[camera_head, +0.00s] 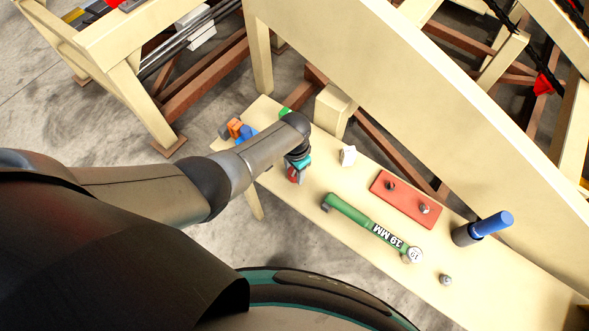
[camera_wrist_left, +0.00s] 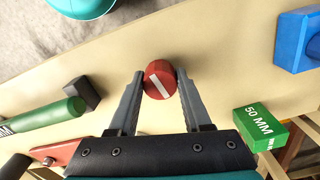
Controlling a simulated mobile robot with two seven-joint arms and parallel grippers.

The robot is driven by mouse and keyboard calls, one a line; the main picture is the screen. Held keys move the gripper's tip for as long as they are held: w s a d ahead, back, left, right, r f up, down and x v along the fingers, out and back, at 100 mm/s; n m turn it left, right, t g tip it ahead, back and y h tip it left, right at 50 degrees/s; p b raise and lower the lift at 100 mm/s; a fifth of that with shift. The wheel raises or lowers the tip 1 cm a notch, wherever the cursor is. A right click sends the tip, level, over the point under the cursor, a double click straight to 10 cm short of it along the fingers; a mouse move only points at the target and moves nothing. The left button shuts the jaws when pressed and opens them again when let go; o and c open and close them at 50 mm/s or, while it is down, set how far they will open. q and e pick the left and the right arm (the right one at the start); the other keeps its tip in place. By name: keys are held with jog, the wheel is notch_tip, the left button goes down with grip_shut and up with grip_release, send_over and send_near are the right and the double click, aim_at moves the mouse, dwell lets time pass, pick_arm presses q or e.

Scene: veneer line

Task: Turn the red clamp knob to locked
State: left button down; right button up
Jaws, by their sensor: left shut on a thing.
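The red clamp knob (camera_wrist_left: 159,86) is round, with a white line across its top face, in the left wrist view. The line runs slantwise, from upper left to lower right. My left gripper (camera_wrist_left: 160,76) is shut on the knob, one grey finger on each side of it. In the head view the red knob (camera_head: 295,176) shows partly, low under my left wrist, and my left gripper (camera_head: 297,170) is mostly hidden by the arm. No lock marking can be read around the knob. My right gripper is in neither view.
On the pale bench lie a green 19 MM wrench (camera_head: 365,222), a red plate (camera_head: 405,198) with bolts, a white block (camera_head: 348,156) and a blue-handled tool (camera_head: 490,224). A green 50 MM block (camera_wrist_left: 262,128) and a blue block (camera_wrist_left: 297,40) stand near the gripper.

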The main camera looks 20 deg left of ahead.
aim_at(294, 172)
pick_arm(q)
jog(key=shift+m, duration=1.1)
jog(key=shift+c, duration=1.7)
grip_release()
jog(key=shift+r+p, duration=0.45)
jog(key=shift+r, duration=0.1)
notch_tip(294, 172, up, 14)
jog(key=p, duration=0.5)
